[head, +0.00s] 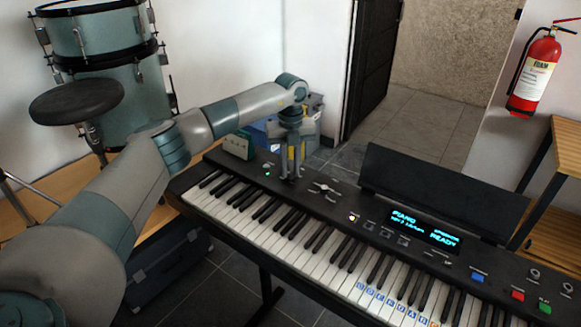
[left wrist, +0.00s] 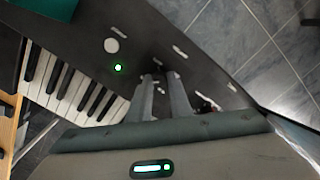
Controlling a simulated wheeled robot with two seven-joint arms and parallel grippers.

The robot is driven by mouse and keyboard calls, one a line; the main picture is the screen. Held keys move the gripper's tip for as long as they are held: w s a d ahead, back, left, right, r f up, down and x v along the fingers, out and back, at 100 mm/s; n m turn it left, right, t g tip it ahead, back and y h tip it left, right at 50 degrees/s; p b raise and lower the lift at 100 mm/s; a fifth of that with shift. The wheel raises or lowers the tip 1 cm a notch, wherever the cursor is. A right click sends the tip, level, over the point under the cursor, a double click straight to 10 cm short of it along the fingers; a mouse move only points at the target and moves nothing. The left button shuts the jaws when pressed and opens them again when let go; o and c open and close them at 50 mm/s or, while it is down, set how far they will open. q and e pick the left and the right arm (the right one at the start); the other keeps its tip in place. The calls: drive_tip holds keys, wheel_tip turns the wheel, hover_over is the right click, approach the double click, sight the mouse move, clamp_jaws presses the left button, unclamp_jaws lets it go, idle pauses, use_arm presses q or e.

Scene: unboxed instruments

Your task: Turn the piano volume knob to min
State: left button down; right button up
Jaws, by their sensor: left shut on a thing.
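The black digital piano (head: 345,205) stands across the head view, and its left end of the panel fills the left wrist view (left wrist: 195,60). My left gripper (head: 291,176) reaches down onto this panel, right of a small green light. In the left wrist view its two fingers (left wrist: 163,82) point down at the panel with a small gap between them. They are shut on a small dark knob, taken to be the volume knob, which the fingers mostly hide. I cannot read its pointer or setting. My right gripper is not in view.
A lit display (head: 424,230) and a music stand (head: 445,190) are right of the gripper. A small green box (head: 240,145) sits by the piano's left end.

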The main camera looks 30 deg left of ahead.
sight(291, 172)
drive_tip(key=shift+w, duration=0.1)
use_arm(q)
drive_tip(key=c, duration=1.6)
unclamp_jaws()
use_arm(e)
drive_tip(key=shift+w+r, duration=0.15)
use_arm(q)
drive_tip(key=shift+r, duration=0.15)
